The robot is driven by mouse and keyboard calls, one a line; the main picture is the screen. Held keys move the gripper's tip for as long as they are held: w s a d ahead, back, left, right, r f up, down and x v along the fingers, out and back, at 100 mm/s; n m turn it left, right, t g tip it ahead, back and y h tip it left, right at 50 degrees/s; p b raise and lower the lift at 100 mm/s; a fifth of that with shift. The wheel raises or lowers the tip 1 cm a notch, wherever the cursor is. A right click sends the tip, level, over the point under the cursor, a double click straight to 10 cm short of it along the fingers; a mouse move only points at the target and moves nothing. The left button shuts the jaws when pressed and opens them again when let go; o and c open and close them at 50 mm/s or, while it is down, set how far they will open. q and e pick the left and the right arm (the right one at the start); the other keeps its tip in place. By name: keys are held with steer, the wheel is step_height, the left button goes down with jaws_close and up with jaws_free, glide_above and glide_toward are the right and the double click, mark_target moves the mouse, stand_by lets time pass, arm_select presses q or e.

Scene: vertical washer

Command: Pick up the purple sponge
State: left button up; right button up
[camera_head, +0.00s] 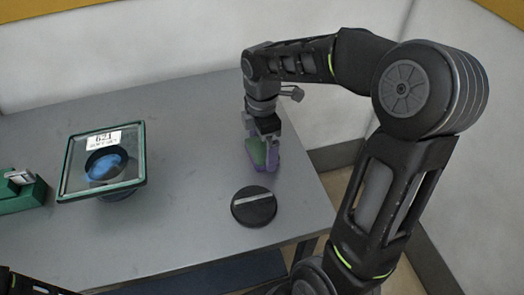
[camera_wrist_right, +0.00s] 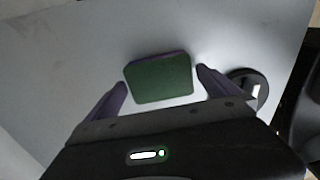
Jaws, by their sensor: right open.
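The purple sponge with a green face (camera_head: 257,152) is on the grey table toward its right side, under my right gripper. In the right wrist view the sponge (camera_wrist_right: 160,78) shows its green face, with a purple edge along the far side. My right gripper (camera_head: 262,158) points down at the sponge and partly hides it. In the wrist view its two purple fingers (camera_wrist_right: 160,90) are open, one on each side of the sponge, with gaps visible between. My left gripper is not in view; only a bit of dark arm shows at the lower left.
A black round disc with a pale bar (camera_head: 254,206) lies in front of the sponge. A green-framed glass panel with a label (camera_head: 104,160) stands at left over a blue round thing. A green object (camera_head: 20,190) sits at the far left. The table middle (camera_head: 190,150) is clear.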

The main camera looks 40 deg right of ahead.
steer(key=shift+c, duration=0.3)
steer(key=c, duration=1.1)
